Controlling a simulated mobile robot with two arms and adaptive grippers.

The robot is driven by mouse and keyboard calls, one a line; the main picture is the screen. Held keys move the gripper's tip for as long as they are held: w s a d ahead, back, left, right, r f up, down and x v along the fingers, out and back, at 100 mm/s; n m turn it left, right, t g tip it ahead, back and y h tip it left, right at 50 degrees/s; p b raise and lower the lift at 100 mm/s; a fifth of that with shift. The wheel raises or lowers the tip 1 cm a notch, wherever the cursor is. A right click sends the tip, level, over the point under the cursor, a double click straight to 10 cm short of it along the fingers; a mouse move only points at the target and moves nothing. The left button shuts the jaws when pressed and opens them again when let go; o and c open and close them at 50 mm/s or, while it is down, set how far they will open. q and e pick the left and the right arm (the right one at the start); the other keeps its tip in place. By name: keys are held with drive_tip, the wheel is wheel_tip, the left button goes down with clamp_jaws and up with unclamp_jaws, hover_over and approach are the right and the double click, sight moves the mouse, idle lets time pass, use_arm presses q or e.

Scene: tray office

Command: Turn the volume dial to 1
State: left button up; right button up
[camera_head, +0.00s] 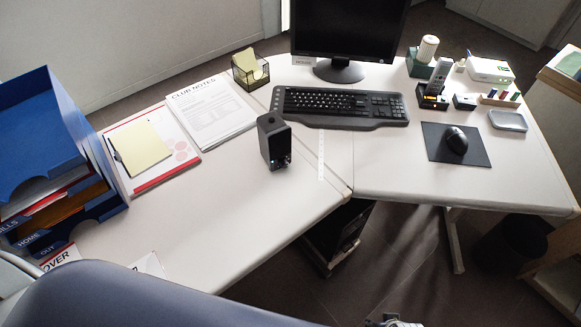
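A small black speaker (272,140) stands upright on the white desk, left of the keyboard. Its front faces the near right side. Small teal and red marks show low on that front, where the volume dial (280,162) seems to be. The dial's setting is too small to read. Nothing touches the speaker. My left gripper is not in view. A small grey mechanical piece (394,322) at the bottom edge seems to be part of my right gripper, well apart from the speaker; its fingers are hidden.
Papers (211,110) and a note holder (250,69) lie behind the speaker, with a keyboard (340,106) and monitor to its right. Blue trays (48,125) stand at far left. A dark blue rounded shape (150,297) fills the lower left. Desk before the speaker is clear.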

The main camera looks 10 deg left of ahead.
drive_tip(key=w+a+r+n+t+y, duration=0.1)
drive_tip(key=w+a+r+t, duration=0.3)
drive_tip(key=r, duration=0.7)
drive_tip(key=w+a+r+g, duration=0.1)
drive_tip(key=w+a+r, duration=0.1)
drive_tip(key=w+r, duration=0.65)
drive_tip(key=n+t+y, duration=0.5)
drive_tip(key=n+y, duration=0.2)
drive_tip(key=y, duration=0.1)
approach(285, 166)
drive_tip(key=s+d, duration=0.1)
drive_tip(key=d+r, duration=0.1)
drive_tip(key=shift+s+d+r, duration=0.25)
drive_tip(key=shift+s+d, duration=0.1)
drive_tip(key=shift+s, duration=0.05)
drive_tip(key=shift+w+a+f+n, duration=0.1)
drive_tip(key=shift+a+n, duration=0.2)
drive_tip(key=shift+a, duration=0.1)
drive_tip(key=x, duration=1)
drive_tip(key=shift+a+f, duration=0.15)
drive_tip(key=shift+f, duration=0.05)
clamp_jaws()
